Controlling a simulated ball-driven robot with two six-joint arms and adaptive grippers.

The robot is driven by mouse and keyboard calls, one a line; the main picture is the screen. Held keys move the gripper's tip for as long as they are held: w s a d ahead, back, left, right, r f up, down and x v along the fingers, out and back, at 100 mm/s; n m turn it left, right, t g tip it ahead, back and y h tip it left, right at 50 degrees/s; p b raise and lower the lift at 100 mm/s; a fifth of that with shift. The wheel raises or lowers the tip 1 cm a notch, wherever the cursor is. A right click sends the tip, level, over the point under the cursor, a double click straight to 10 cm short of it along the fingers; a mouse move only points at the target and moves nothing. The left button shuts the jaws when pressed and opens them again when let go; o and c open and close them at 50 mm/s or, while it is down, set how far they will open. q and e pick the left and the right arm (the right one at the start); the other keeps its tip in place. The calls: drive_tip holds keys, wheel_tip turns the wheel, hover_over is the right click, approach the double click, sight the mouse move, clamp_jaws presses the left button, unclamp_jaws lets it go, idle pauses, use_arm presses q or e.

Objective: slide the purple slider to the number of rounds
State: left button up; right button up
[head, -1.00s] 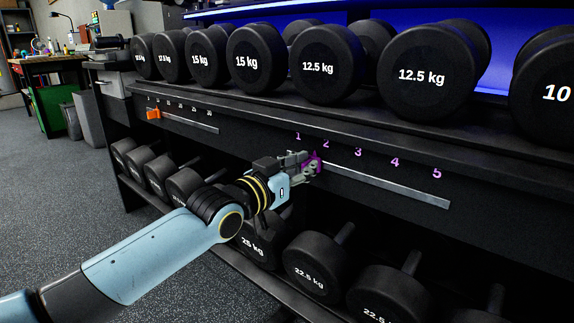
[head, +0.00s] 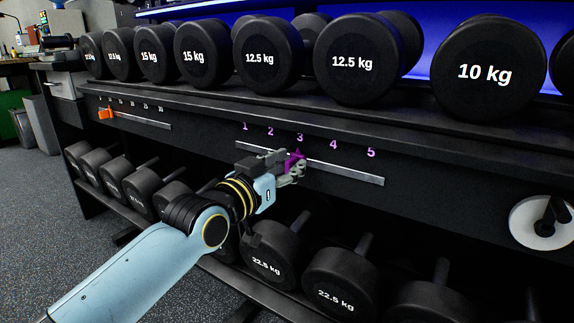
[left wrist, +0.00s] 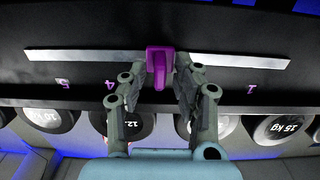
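The purple slider (head: 294,160) sits on a grey metal rail (head: 345,174) on the front of the dumbbell rack, below the purple numbers 1 to 5. Its top is just under the 3 (head: 300,138). My left gripper (head: 292,168) is at the slider. In the left wrist view the two fingers (left wrist: 160,72) close in on both sides of the purple slider (left wrist: 158,62), with little or no gap at the tips. That view is upside down; the 5, 4 and 1 show, and the other numbers are hidden. My right gripper is out of view.
An orange slider (head: 106,113) stands near the left end of another numbered scale. A white dial with a black knob (head: 540,222) is at the right. Heavy dumbbells (head: 268,58) line the shelf above, and more (head: 275,255) lie below my arm.

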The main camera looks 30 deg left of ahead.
use_arm(q)
drive_tip(key=s, duration=1.2)
drive_tip(key=shift+a, duration=0.45)
